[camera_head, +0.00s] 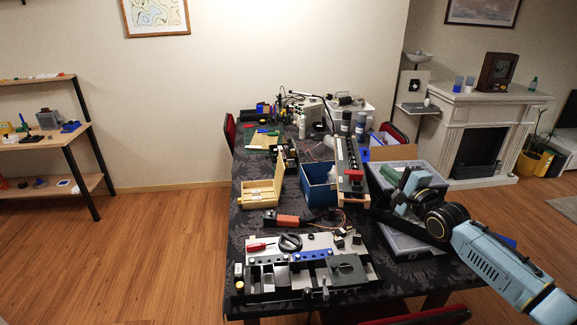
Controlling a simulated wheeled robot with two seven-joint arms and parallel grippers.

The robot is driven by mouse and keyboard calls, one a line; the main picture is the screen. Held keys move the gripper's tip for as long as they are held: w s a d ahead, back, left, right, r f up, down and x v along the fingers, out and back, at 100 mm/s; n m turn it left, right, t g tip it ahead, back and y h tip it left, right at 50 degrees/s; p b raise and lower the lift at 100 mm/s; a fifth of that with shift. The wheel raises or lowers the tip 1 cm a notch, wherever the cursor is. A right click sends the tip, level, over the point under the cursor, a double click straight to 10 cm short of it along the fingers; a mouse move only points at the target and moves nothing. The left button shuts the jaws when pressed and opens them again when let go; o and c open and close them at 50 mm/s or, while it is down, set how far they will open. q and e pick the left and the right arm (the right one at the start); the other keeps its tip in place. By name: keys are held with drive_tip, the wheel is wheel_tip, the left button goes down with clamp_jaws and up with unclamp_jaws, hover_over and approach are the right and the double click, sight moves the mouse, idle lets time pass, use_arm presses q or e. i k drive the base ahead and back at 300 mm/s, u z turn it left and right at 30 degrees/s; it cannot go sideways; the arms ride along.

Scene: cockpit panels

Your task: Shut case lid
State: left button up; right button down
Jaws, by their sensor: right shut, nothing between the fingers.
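A grey plastic case stands at the right side of the table. Its lid (430,168) is raised and leans back at the far side, and its lower part (408,244) shows below my arm. My right gripper (398,188) is shut and empty, in front of the raised lid and above the case. Whether it touches the lid I cannot tell. My right wrist and forearm come in from the right and hide much of the case's inside. My left gripper is not in view.
An open wooden box (257,195) and a blue bin (319,190) stand left of the case. A long switch panel (349,164) lies beside the bin. A large cockpit panel (300,272) fills the table's front. Bottles and tools crowd the back.

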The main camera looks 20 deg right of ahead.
sight(280, 168)
drive_tip(key=z, duration=0.1)
drive_tip(key=i, duration=1.75)
drive_tip(key=u, duration=0.1)
